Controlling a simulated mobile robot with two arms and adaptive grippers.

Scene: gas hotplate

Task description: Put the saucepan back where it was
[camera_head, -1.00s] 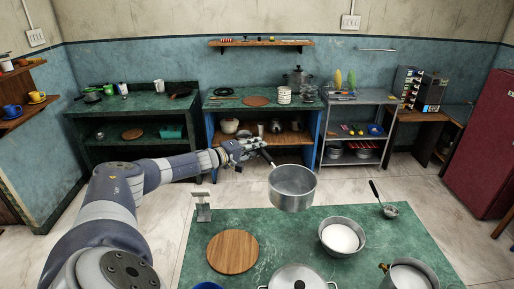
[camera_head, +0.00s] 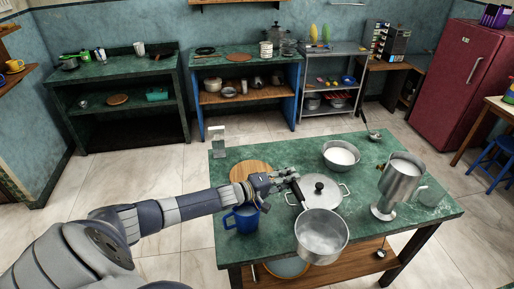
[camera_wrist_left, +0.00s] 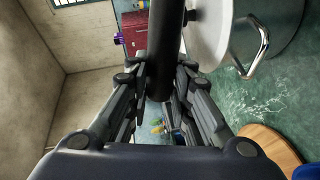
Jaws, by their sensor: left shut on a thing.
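The saucepan (camera_head: 321,236) is a grey metal pan with a dark handle. In the head view it is at the front edge of the green table (camera_head: 437,212), its body overlapping the edge in the picture. My left gripper (camera_head: 284,183) is shut on its handle, and the pan looks empty and upright. Whether it is clear of the table I cannot tell. In the left wrist view the dark handle (camera_wrist_left: 166,45) runs up between the fingers of my left gripper (camera_wrist_left: 165,90). My right gripper is not in view.
A lidded pot (camera_head: 320,190) stands just behind the saucepan. A blue mug (camera_head: 242,219) and a round wooden board (camera_head: 248,170) are at the left. A bowl of white contents (camera_head: 341,156) and a tall metal vessel (camera_head: 401,178) are behind and right.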

